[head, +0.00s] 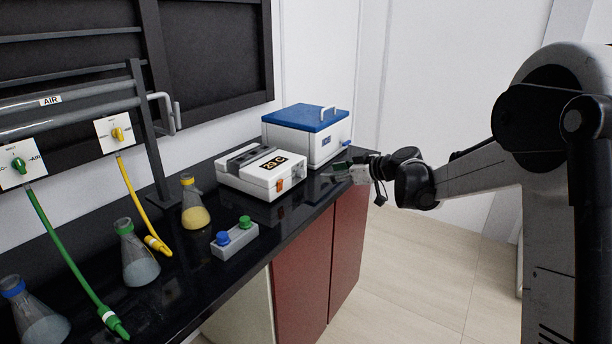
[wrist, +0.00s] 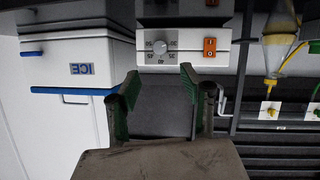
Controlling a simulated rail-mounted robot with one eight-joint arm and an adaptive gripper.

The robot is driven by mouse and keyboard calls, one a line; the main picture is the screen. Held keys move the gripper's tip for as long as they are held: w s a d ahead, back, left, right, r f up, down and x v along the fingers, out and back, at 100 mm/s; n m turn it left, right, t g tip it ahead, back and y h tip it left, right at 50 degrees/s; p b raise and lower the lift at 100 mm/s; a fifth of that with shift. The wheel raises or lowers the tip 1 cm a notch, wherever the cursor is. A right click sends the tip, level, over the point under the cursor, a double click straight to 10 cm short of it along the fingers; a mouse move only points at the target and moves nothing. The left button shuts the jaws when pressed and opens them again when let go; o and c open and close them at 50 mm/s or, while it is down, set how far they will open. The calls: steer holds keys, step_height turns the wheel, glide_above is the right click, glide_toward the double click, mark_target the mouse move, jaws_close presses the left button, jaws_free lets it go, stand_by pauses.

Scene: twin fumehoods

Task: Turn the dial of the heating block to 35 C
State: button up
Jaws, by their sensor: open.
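The heating block (head: 240,182) is a white box on the black bench, with a dark top part and a display (head: 273,163) that appears to read 29 C. In the wrist view its front panel (wrist: 185,56) shows a small grey round dial (wrist: 158,47) with numbers around it and an orange switch (wrist: 209,45) beside it. I cannot tell the dial's setting for sure. My gripper (head: 330,178) is in front of the block, to its right in the head view. In the wrist view its two green-padded fingers (wrist: 159,78) are open and empty, apart from the dial.
A white ICE box (head: 305,133) with a blue lid stands behind the block. A small box with blue and green knobs (head: 234,240) and a yellow-stoppered flask (head: 194,208) stand nearer on the bench. Hoses and more flasks are at left. The floor at right is clear.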

mark_target(303, 174)
steer(key=b+x, duration=0.1)
steer(key=x, duration=1)
steer(key=shift+w+a+f, duration=0.1)
steer(key=shift+w+a, duration=0.05)
steer(key=shift+a, duration=0.15)
jaws_close()
